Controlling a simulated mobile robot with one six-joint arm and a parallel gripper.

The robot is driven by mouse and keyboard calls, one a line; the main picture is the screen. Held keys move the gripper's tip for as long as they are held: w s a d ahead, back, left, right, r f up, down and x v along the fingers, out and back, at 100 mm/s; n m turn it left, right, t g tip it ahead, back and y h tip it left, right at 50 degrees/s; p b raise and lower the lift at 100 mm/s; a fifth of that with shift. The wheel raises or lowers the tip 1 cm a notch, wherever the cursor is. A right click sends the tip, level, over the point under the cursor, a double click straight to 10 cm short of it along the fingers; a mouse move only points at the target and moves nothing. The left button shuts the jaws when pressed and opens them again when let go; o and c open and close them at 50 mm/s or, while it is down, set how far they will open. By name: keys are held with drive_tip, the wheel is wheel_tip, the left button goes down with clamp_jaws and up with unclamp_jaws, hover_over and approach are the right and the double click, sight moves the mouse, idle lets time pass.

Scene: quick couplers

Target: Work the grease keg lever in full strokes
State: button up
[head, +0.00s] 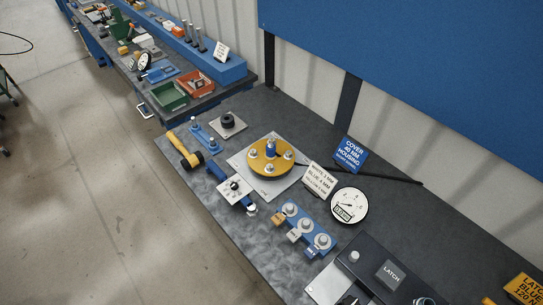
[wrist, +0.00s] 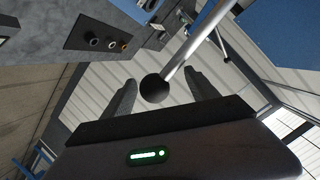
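In the wrist view a lever shows as a pale metal rod (wrist: 195,40) running from the top edge down to a black ball knob (wrist: 154,89). My gripper (wrist: 160,77) is open, with one dark finger on each side of the knob. A gap shows between the knob and each finger, so neither finger appears to touch it. The grease keg's body cannot be made out in either view. The head view shows neither my gripper nor the lever.
In the wrist view a grey panel with round ports (wrist: 110,44) stands at upper left.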

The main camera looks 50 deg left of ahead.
drive_tip(key=shift+s, duration=0.25)
drive_tip(key=v, duration=0.7)
drive_tip(key=shift+f, duration=0.1)
